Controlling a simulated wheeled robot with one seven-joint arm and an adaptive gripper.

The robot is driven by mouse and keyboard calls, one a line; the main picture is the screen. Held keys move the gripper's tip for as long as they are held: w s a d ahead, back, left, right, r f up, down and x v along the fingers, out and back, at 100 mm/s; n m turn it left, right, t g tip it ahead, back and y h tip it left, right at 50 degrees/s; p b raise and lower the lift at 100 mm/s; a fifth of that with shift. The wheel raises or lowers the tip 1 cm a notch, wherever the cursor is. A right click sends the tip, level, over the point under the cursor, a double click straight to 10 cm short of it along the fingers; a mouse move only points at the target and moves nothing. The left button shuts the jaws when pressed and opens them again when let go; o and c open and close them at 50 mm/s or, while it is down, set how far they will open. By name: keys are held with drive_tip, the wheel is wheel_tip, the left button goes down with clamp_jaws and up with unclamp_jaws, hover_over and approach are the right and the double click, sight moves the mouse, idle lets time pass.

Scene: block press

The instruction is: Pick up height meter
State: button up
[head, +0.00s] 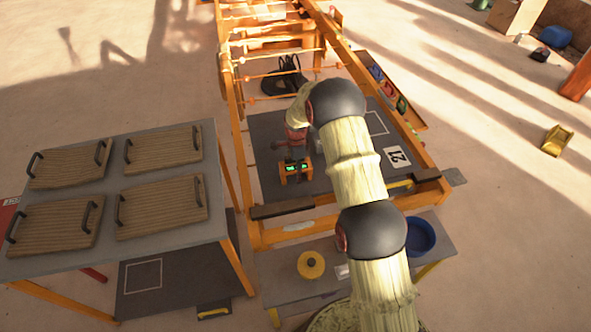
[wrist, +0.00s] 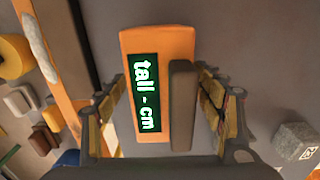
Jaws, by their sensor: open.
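The height meter (wrist: 163,92) is an orange box with a dark display reading "tall - cm" in green and a raised dark grey bar along its right side. In the head view the meter (head: 296,171) stands on the grey floor panel inside the orange frame, its display lit green. My gripper (wrist: 160,76) is open in the wrist view, with one finger on each side of the meter and the meter showing between them. No clear contact shows. In the head view my gripper (head: 297,142) is just behind and above the meter, partly hidden by my arm.
The orange wooden frame (head: 236,125) with crossbars surrounds the panel. A table (head: 130,262) with wooden trays stands left. A yellow lidded pot (head: 311,265) and blue bowl (head: 421,237) are at the front. A grey cube (wrist: 296,141) is nearby.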

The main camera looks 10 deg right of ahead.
drive_tip(key=shift+r, duration=0.1)
drive_tip(key=c, duration=1.5)
drive_tip(key=shift+c, duration=0.7)
